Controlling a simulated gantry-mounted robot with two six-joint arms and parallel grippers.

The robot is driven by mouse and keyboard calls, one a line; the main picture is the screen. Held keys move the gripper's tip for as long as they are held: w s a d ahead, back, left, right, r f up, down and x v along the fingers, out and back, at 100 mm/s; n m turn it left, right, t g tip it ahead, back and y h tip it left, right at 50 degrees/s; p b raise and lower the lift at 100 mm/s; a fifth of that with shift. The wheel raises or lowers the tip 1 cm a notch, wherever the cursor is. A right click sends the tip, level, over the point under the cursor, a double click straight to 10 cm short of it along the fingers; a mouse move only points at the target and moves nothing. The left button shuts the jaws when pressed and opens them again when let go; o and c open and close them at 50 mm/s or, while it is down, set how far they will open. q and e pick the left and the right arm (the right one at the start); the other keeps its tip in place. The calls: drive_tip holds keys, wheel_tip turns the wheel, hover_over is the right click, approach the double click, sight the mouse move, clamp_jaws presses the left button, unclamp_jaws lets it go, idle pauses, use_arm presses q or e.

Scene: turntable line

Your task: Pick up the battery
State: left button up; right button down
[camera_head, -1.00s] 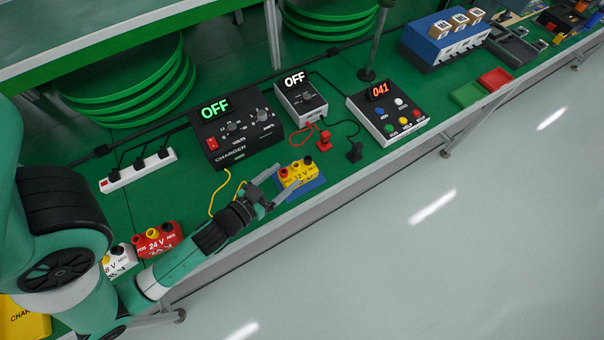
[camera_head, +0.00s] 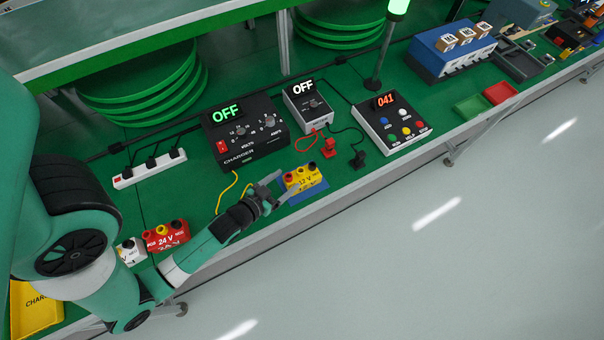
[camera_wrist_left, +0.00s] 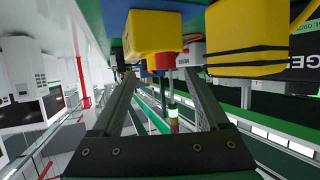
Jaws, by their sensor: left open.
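The yellow 12 V battery (camera_head: 302,179) stands upright on a blue pad near the bench's front edge, with dark and red caps on top. My left gripper (camera_head: 283,183) is open and empty just left of it, its fingers pointing towards the battery. In the left wrist view, the open fingers (camera_wrist_left: 160,78) show with a yellow body (camera_wrist_left: 150,34) beyond them, under a blue surface. A second yellow body with black lines (camera_wrist_left: 245,38) is close at the upper right; I cannot tell what it is. My right gripper is not in view.
A red 24 V battery (camera_head: 166,237) and a partly hidden white battery (camera_head: 131,252) stand to the left. The charger (camera_head: 245,138) is behind the gripper. Red (camera_head: 326,148) and black (camera_head: 357,158) clips lie right of the yellow battery. The front rail (camera_head: 345,192) is close.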

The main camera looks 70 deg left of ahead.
sight(297, 173)
use_arm(q)
drive_tip(key=x, duration=0.4)
drive_tip(key=shift+w+b, duration=0.4)
drive_tip(key=shift+w, duration=0.1)
drive_tip(key=shift+s, duration=0.1)
clamp_jaws()
idle(0.7)
